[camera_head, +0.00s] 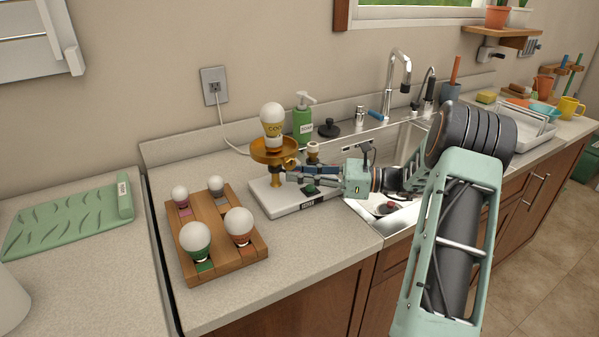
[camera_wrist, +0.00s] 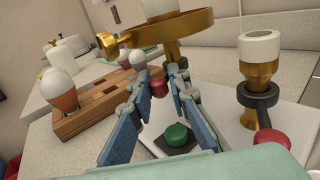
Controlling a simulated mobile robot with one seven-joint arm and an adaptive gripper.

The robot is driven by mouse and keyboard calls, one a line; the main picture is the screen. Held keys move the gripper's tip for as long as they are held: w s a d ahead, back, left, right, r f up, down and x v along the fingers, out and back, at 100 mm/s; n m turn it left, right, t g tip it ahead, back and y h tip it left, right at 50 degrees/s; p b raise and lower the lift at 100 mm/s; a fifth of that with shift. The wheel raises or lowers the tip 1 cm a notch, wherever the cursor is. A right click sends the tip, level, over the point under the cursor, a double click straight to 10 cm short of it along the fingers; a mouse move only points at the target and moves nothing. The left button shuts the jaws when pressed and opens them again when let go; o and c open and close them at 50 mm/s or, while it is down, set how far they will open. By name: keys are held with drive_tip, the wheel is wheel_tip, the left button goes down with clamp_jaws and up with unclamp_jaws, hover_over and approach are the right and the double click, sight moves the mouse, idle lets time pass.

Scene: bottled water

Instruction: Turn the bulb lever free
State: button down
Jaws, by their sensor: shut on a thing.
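A bulb (camera_head: 272,112) stands upright in a brass holder (camera_head: 274,152) with a wide dish, on a white base (camera_head: 270,205). My gripper (camera_head: 288,177) reaches in from the right, low beside the holder. In the wrist view, my gripper (camera_wrist: 159,84) has its fingertips closed around a red knob (camera_wrist: 158,89) under the dish (camera_wrist: 185,32). The knob looks like the end of the bulb lever; the lever's shaft is mostly hidden. A second brass post (camera_wrist: 259,75) with a black collar and its own red knob (camera_wrist: 272,138) stands to the right, apart from my fingers.
A green button (camera_wrist: 176,134) lies on the base below my fingers. A wooden rack (camera_head: 220,262) with several bulbs stands to the left. A green soap bottle (camera_head: 302,125) is behind, and the sink (camera_head: 395,150) is at the right.

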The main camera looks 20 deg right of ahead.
drive_tip(key=shift+s+a+g, duration=0.1)
drive_tip(key=shift+a+g, duration=0.2)
drive_tip(key=shift+a, duration=0.05)
idle(0.3)
drive_tip(key=c, duration=1.9)
unclamp_jaws()
drive_tip(key=shift+a, duration=0.1)
drive_tip(key=shift+d, duration=0.35)
drive_tip(key=v, duration=1.1)
drive_tip(key=shift+s+d+f, duration=0.15)
drive_tip(key=shift+s+d, duration=0.05)
drive_tip(key=shift+d, duration=0.1)
